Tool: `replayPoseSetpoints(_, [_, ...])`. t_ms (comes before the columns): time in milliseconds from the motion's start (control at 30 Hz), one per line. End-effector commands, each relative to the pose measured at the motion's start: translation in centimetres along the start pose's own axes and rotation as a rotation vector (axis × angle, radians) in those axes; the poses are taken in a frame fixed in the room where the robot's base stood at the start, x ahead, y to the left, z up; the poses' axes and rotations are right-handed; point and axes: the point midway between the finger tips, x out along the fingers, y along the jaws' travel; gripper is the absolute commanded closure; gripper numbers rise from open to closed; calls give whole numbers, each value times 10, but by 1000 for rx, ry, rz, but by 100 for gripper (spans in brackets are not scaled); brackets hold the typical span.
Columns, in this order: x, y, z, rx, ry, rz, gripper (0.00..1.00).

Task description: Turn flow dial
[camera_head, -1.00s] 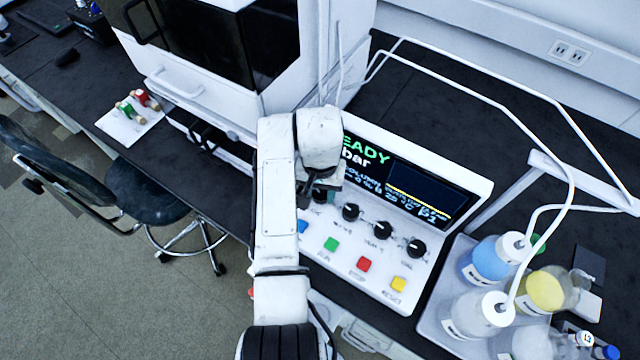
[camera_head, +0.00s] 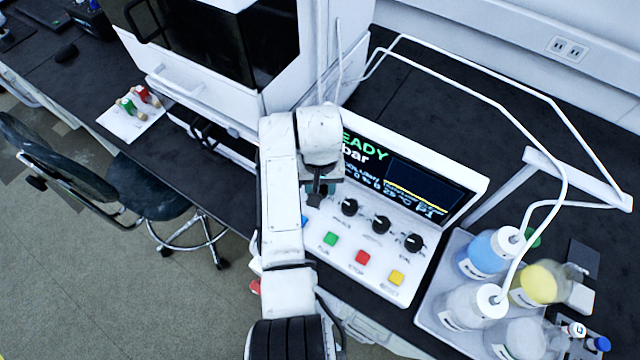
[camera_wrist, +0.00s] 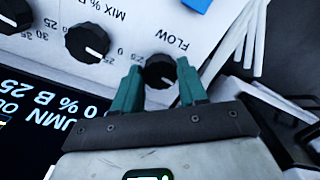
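The flow dial (camera_wrist: 160,71) is a black knob with a white pointer line on the white control panel, under the label FLOW in the wrist view. My gripper (camera_wrist: 158,80) is open, with one teal finger on each side of the dial. I cannot tell whether the fingers touch it. In the head view my gripper (camera_head: 316,192) is over the left end of the knob row, and my arm hides the flow dial there.
Other black knobs (camera_head: 381,224) continue to the right, with the MIX dial (camera_wrist: 87,43) closest. Coloured buttons (camera_head: 362,257) sit below them. A lit screen (camera_head: 420,185) rises behind. A bottle tray (camera_head: 432,318) stands at the right. White tubes (camera_wrist: 240,45) are near the gripper.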

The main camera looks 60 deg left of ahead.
Motion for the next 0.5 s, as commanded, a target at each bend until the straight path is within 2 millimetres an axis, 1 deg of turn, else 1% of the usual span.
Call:
replayPoseSetpoints(33, [-1, 0, -1, 0, 3, 1, 53])
replayPoseSetpoints(233, [0, 0, 0, 1, 1, 0, 34])
replayPoseSetpoints(500, [-2, 0, 0, 1, 0, 0, 33])
